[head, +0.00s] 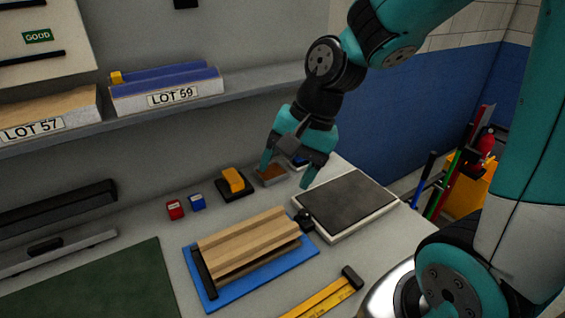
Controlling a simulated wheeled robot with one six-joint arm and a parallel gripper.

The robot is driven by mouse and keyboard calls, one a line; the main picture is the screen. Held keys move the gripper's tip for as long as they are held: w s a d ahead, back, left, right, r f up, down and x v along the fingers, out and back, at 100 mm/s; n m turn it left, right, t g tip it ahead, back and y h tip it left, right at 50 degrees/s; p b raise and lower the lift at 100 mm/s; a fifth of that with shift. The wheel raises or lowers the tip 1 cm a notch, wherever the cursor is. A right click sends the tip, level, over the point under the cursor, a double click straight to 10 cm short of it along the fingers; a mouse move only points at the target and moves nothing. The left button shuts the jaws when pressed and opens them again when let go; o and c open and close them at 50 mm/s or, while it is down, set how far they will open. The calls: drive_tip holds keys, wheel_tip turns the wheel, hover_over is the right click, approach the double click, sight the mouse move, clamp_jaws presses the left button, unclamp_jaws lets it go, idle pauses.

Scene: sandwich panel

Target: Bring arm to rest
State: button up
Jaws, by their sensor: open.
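My arm is teal and black and reaches in from the upper right. My gripper (286,176) points down above the workbench, with its two teal fingers apart and nothing between them. It is in front of a small brown-topped block (271,175) and left of a grey-topped square plate (347,202). The tan layered panel (250,242) lies on a blue tray (214,294), nearer the front and apart from my gripper. A small blue item behind the fingers is partly hidden.
A red block (175,210), a blue block (197,202) and a yellow block on a black base (233,181) stand in a row. A shelf (240,87) with labelled boxes runs behind. A yellow tool (322,301) and a green mat (100,286) lie in front.

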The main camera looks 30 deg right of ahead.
drive_tip(key=s+a+r+n, duration=0.1)
drive_tip(key=s+a+n, duration=0.3)
drive_tip(key=n, duration=0.3)
drive_tip(key=s+a+r+n+g+b, duration=0.1)
drive_tip(key=s+a+r+n, duration=0.1)
drive_tip(key=s+a+n, duration=0.2)
drive_tip(key=s+n, duration=0.3)
drive_tip(key=n, duration=0.1)
drive_tip(key=shift+s+a+n, duration=0.15)
drive_tip(key=shift+a+n, duration=0.1)
drive_tip(key=shift+n, duration=0.05)
